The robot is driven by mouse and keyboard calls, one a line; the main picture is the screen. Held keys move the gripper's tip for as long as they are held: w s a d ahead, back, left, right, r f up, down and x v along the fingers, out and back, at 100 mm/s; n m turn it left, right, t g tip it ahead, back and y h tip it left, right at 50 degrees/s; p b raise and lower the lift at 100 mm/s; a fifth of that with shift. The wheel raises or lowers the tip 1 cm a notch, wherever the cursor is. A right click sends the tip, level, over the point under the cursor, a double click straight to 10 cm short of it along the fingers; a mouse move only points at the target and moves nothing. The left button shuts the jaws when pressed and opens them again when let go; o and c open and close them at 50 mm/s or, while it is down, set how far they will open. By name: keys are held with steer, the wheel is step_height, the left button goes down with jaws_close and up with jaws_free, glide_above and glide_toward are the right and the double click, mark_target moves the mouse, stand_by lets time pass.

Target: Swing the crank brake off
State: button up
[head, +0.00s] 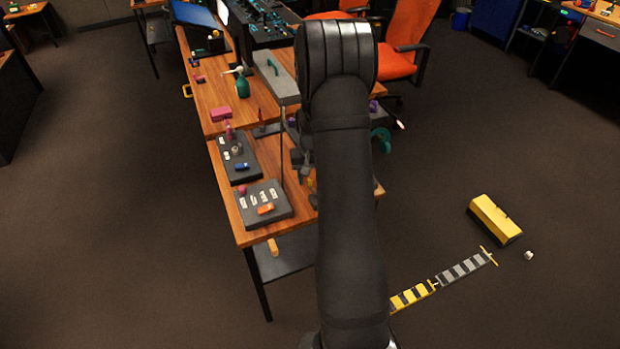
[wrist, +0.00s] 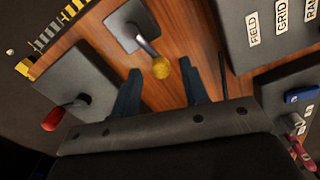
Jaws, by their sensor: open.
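In the wrist view a lever with a yellow knob (wrist: 161,67) rises from a small grey plate (wrist: 126,35) on the wooden table. A second lever with a red knob (wrist: 53,119) sits on a dark panel (wrist: 82,72) to the left. No label marks either as the crank brake. My gripper (wrist: 164,78) is open, with one dark finger on each side of the yellow knob in the picture. I see no clear contact, and the depth between them is hard to judge. In the head view my arm hides the gripper and most of this spot.
A panel lettered FIELD and GRID (wrist: 262,57) is at the right of the wrist view, with a blue-switch panel (wrist: 270,91) below it. In the head view, a panel with an orange switch (head: 284,220) lies near the table's front edge. A yellow box (head: 493,219) stands on the floor.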

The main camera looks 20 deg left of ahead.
step_height(320, 180, up, 16)
steer(key=shift+r, duration=0.25)
steer(key=shift+f, duration=0.1)
step_height(320, 180, down, 17)
steer(key=shift+f, duration=0.2)
stand_by(0.6)
steer(key=shift+r, duration=0.1)
